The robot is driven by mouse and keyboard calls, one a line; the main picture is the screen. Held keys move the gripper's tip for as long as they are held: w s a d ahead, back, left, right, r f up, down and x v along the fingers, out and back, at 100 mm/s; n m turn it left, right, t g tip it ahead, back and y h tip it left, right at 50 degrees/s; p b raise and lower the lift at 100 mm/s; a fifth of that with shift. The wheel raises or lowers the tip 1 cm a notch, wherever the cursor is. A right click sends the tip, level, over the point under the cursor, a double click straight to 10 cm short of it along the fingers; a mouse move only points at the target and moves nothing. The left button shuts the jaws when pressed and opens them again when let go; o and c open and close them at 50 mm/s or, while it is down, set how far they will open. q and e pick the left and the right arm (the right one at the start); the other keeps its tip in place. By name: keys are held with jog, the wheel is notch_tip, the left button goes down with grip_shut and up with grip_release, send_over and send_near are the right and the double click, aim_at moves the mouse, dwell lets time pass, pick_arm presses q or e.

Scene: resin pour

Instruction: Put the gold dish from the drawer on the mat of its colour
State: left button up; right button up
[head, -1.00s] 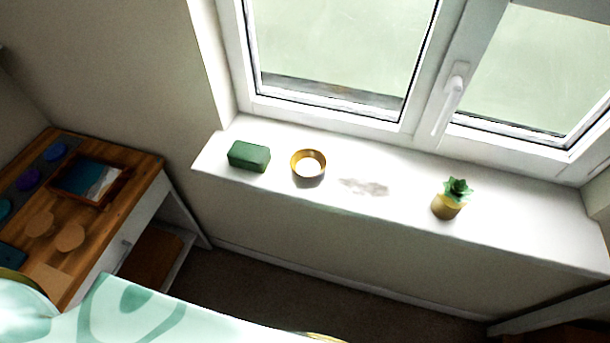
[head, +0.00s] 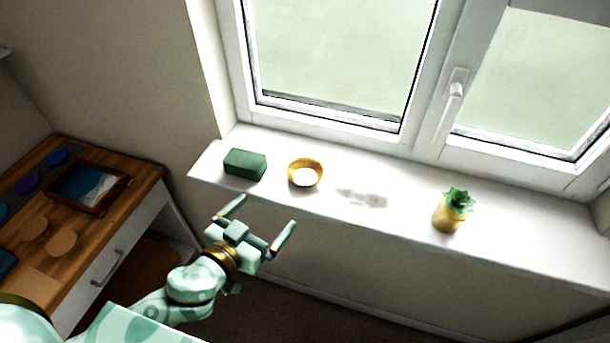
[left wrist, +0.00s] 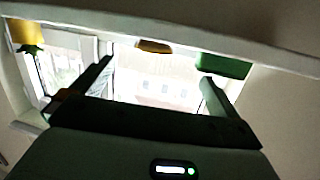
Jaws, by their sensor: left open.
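The gold dish (head: 306,164) stands on the white windowsill (head: 408,199), right of a green block (head: 245,164). Its inside is brightly lit. My left gripper (head: 267,212) is open and empty in front of the sill, short of the dish and the block. In the left wrist view the dish (left wrist: 154,46) shows at the top beyond the open fingers, partly cut by the sill edge. A drawer front with a handle (head: 106,268) is on the desk at left; it looks shut. Tan round patches (head: 63,243) lie on the desk; I cannot make out a gold mat. My right gripper is not in view.
A potted plant (head: 455,210) stands on the sill at right. The window and its handle (head: 456,91) rise behind. The wooden desk (head: 95,228) holds a framed blue tray (head: 88,187) and several coloured discs at its back. The sill between dish and plant is clear.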

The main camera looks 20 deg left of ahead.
pick_arm(q)
notch_tip(320, 180, up, 2)
jog(key=w+d, duration=0.1)
send_near(313, 163)
jog(key=shift+w+a+r+n+t+p, duration=0.2)
jog(key=shift+w+n+t+p, duration=0.1)
jog(key=shift+p, duration=0.15)
jog(key=x, duration=0.4)
jog(key=f+x, duration=0.1)
jog(key=x, duration=0.1)
jog(key=shift+s+d, duration=0.15)
jog(key=shift+d, duration=0.1)
jog(key=shift+s, duration=0.1)
jog(key=shift+c, duration=0.3)
jog(key=c, duration=1)
jog(key=shift+r, duration=0.1)
